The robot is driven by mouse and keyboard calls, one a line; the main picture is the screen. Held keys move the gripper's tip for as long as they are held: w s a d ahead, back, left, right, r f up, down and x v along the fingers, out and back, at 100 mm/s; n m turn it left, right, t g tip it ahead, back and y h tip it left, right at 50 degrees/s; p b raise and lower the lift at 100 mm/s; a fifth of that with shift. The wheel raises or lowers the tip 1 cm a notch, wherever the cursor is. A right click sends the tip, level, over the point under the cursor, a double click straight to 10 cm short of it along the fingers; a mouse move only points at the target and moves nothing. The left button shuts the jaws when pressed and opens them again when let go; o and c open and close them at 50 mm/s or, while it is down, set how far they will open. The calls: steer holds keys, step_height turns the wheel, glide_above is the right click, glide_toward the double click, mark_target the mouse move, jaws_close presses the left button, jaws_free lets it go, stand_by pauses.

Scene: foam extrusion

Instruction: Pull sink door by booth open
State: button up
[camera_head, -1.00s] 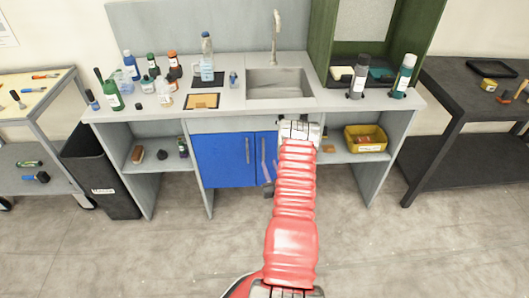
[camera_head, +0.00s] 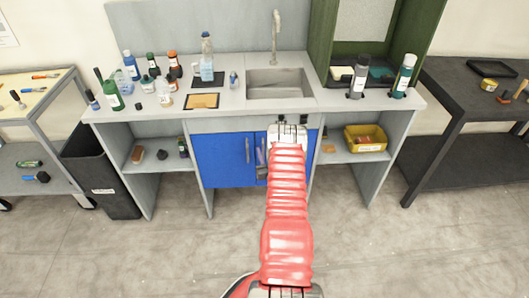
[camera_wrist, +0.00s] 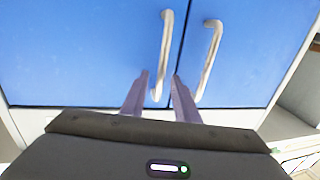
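The sink cabinet has two blue doors. The right door, nearer the green booth (camera_head: 365,30), shows in the wrist view (camera_wrist: 255,55) with a vertical metal handle (camera_wrist: 209,60) by its inner edge. The left door (camera_head: 222,160) has a matching handle (camera_head: 247,151), also in the wrist view (camera_wrist: 163,50). My gripper (camera_wrist: 160,75) is open and empty, with its purple fingers pointing at the doors. In the wrist view the left handle's lower end appears between the fingers, and the right handle is right of the right finger. I cannot tell the depth gap. In the head view my arm partly hides the right door.
Above the doors is the countertop with a sink (camera_head: 280,84), bottles and a tray. Open shelves flank the doors; the right one holds a yellow bin (camera_head: 366,139). A black trash bin (camera_head: 100,175) stands at left. A dark table (camera_head: 470,100) is at right. Floor in front is clear.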

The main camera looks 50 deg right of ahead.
steer(key=shift+c, duration=0.4)
jaws_close()
steer(key=shift+a, duration=0.15)
